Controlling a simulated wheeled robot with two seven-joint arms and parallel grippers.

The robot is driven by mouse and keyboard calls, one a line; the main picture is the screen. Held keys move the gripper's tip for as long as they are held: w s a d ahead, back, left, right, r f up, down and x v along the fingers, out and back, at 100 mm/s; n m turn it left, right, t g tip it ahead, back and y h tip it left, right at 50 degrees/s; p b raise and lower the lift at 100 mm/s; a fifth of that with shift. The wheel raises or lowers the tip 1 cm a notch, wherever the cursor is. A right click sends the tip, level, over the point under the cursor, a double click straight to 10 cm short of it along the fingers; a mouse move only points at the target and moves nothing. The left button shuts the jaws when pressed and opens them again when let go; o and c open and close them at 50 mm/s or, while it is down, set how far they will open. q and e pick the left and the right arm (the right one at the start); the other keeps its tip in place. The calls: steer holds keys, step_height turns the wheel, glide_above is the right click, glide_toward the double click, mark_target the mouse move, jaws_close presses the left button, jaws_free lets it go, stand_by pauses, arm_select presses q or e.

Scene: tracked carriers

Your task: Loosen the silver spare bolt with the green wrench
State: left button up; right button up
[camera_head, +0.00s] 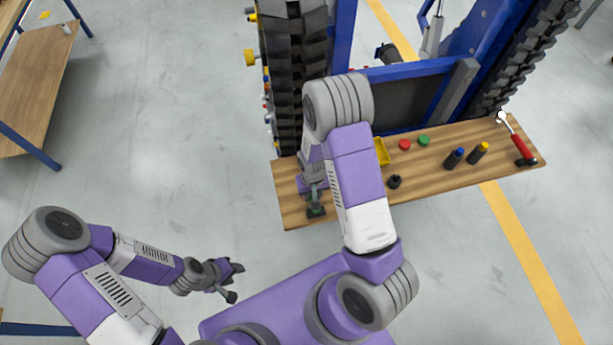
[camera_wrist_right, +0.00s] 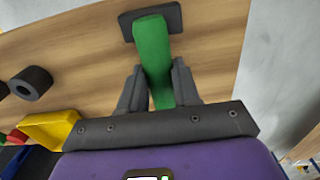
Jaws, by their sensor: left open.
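The green wrench (camera_wrist_right: 152,50) stands with its green handle rising from a black foot on the wooden bench. In the head view the wrench (camera_head: 315,197) is at the bench's left end, partly covered by my right arm. My right gripper (camera_wrist_right: 158,80) has a finger on each side of the green handle and looks closed on it. The wrench's upper end is hidden. My left gripper (camera_head: 236,281) is open and empty over the floor at lower left. I cannot make out the silver spare bolt in either view.
The wooden bench (camera_head: 440,180) also holds a yellow bin (camera_head: 382,152), red and green caps, a black ring (camera_head: 394,182), two dark cylinders and a red-handled wrench (camera_head: 521,147). The blue-framed tracked carrier (camera_head: 342,40) stands behind, with yellow knobs (camera_head: 250,57) on its left side.

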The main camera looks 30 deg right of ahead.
jaws_close()
steer(key=shift+r, duration=0.15)
step_height(320, 180, up, 7)
steer(key=p, duration=0.5)
steer(key=shift+p, duration=0.3)
steer(key=shift+w+f, duration=0.1)
steer(key=shift+f, duration=0.1)
